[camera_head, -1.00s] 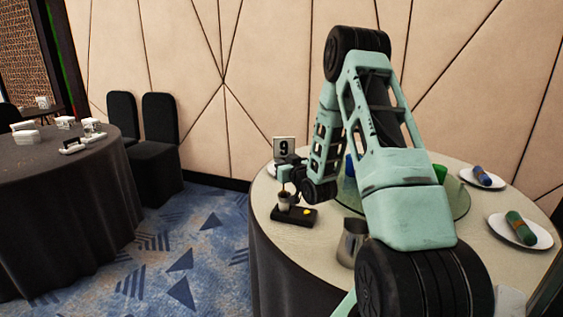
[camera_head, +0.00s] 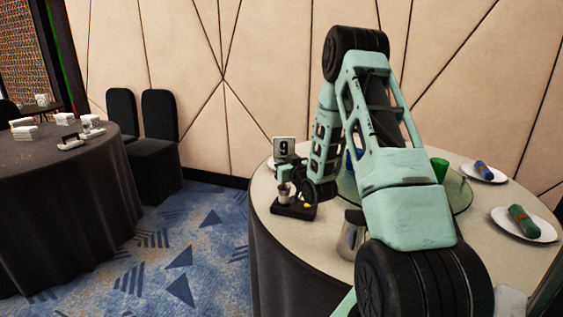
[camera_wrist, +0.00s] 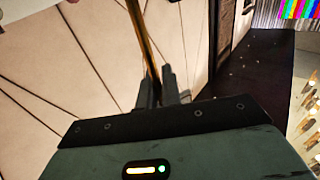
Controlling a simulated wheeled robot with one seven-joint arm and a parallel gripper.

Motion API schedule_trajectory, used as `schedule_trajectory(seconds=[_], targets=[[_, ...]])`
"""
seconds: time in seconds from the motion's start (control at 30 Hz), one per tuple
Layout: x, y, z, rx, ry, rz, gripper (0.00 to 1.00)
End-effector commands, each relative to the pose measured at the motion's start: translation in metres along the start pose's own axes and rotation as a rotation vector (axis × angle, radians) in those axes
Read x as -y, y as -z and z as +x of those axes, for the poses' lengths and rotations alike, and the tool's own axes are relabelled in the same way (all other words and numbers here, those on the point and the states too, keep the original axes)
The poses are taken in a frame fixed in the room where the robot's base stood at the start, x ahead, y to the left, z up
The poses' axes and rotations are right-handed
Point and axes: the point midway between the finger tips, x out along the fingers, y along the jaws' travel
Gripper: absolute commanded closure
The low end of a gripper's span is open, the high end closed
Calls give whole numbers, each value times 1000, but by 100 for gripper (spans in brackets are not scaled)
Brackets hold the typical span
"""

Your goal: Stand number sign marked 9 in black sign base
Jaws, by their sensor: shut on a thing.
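The number sign marked 9 (camera_head: 284,146) is a white plate with a black 9, upright above the left part of the round table in the head view. My gripper (camera_head: 284,173) is just below the plate. In the wrist view my gripper (camera_wrist: 158,98) is shut on the sign's thin gold stem (camera_wrist: 143,38). Below it in the head view a flat black piece (camera_head: 294,212) lies on the table with a small grey cup-like part (camera_head: 284,193) and a yellow spot. I cannot tell whether this is the sign base or whether the stem touches it.
A metal pitcher (camera_head: 351,236) stands close to my arm on the round table (camera_head: 275,245). Plates with rolled napkins (camera_head: 481,170) lie at the right. A green cup (camera_head: 439,168) stands behind my arm. A dark table (camera_head: 50,160) and black chairs (camera_head: 160,125) are at the left.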

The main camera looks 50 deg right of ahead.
Motion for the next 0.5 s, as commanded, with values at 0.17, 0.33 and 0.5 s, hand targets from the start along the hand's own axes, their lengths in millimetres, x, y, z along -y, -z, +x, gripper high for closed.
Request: schedule_trajectory(seconds=[0.17,0.33,0.5], targets=[[0,-7,0,-1,0,0,100],[0,-11,0,-1,0,0,100],[0,-16,0,-1,0,0,100]])
